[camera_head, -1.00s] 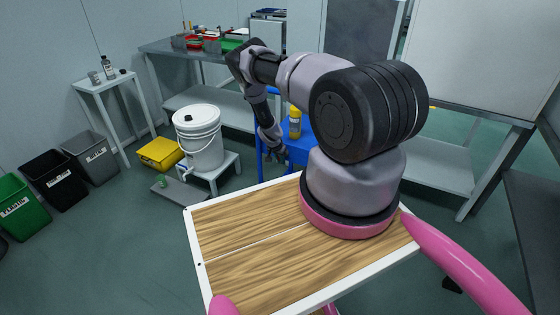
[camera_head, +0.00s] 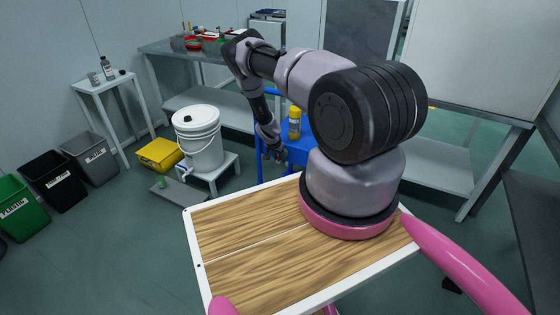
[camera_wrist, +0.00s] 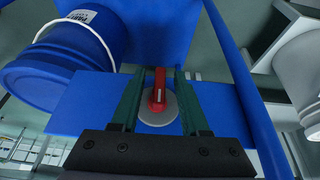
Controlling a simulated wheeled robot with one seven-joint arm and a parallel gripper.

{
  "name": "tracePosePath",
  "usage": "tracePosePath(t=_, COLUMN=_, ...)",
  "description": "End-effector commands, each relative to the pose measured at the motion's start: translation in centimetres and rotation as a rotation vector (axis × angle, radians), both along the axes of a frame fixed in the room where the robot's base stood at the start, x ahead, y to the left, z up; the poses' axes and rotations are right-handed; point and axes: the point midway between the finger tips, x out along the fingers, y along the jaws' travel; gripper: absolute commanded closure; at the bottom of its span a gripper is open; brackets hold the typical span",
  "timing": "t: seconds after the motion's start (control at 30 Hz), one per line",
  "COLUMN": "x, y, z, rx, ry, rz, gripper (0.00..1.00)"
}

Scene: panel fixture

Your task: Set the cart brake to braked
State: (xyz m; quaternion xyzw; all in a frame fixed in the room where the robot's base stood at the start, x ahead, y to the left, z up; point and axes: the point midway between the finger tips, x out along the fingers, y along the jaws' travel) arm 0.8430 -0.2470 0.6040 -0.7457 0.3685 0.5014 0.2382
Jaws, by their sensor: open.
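The blue cart (camera_head: 299,150) stands behind my arm in the head view, partly hidden by it. In the wrist view its blue panel (camera_wrist: 85,103) carries a red lever (camera_wrist: 158,90) on a round grey disc (camera_wrist: 158,112). The lever points up in that picture. My gripper (camera_wrist: 157,73) is open, with one green finger on each side of the lever. I cannot tell whether either finger touches it. In the head view my gripper (camera_head: 280,153) is small, beside the cart, and the lever cannot be made out.
A blue bucket (camera_wrist: 60,62) with a white handle is left of the lever; a blue rail (camera_wrist: 232,65) runs at right. A yellow bottle (camera_head: 295,123) is on the cart. A white bucket (camera_head: 200,142) on a stool (camera_head: 215,172) stands left of the cart.

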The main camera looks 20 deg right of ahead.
Motion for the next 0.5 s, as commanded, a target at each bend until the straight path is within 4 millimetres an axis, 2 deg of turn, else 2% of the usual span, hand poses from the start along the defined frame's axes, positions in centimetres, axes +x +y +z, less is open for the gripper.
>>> tracePosePath(t=0.1, x=-0.4, y=0.8, z=2.6, rx=0.001, ry=-0.002, rz=0.000, gripper=0.55)
tracePosePath(t=0.3, x=-1.3, y=1.9, z=6.0, rx=-0.001, ry=-0.002, rz=0.002, gripper=0.55)
tracePosePath(t=0.5, x=-1.8, y=2.5, z=7.6, rx=-0.001, ry=-0.002, rz=0.001, gripper=0.55)
